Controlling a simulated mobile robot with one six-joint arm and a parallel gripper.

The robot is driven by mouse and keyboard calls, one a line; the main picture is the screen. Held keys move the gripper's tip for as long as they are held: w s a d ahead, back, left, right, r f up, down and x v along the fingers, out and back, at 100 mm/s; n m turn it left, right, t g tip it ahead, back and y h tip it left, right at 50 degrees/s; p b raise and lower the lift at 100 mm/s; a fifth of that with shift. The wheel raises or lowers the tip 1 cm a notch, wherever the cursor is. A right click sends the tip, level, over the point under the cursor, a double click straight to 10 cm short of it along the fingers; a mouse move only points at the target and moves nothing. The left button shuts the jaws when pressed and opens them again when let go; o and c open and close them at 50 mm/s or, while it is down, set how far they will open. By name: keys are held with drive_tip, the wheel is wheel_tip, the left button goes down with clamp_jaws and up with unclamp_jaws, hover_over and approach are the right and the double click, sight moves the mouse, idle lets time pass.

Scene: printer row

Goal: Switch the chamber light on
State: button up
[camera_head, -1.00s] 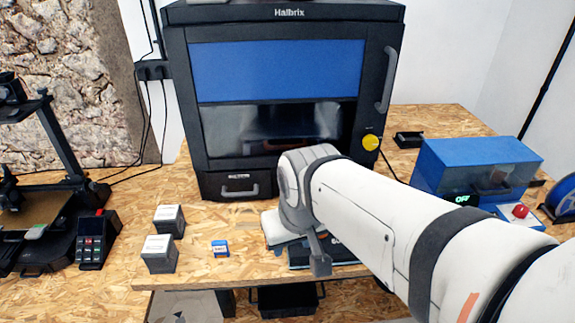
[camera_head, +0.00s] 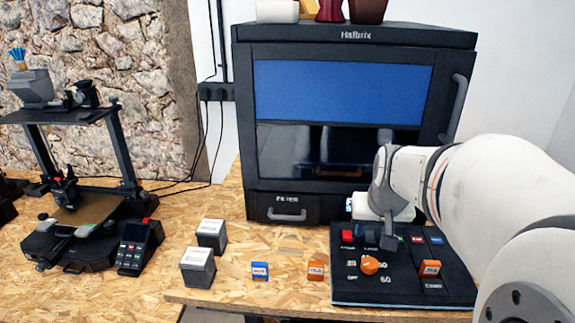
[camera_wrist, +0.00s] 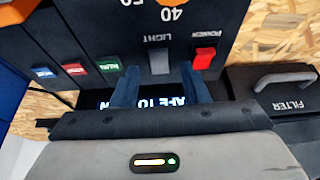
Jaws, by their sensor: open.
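The black control panel (camera_head: 405,288) lies at the front of the bench below the printer. In the wrist view, upside down, the grey rocker marked LIGHT (camera_wrist: 160,62) sits beside the red POWER rocker (camera_wrist: 204,58). My gripper (camera_wrist: 160,84) is open and empty, its two dark blue fingers apart on either side of the line to the LIGHT rocker. I cannot tell whether they touch the panel, or which way the rocker is set. In the head view my gripper (camera_head: 388,242) is over the panel's back edge and partly hides the rockers. The printer's chamber window (camera_head: 330,152) looks dark.
An orange knob (camera_head: 370,265) is in front of the rockers. Red, green and blue buttons stand beside LIGHT in the wrist view. A filter drawer (camera_head: 287,212) is behind the panel. Small boxes (camera_head: 198,266) and an orange tag block (camera_head: 316,267) are to the left.

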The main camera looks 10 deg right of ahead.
drive_tip(key=shift+w+f, duration=0.15)
drive_tip(key=shift+f, duration=0.25)
drive_tip(key=shift+c, duration=0.3)
clamp_jaws()
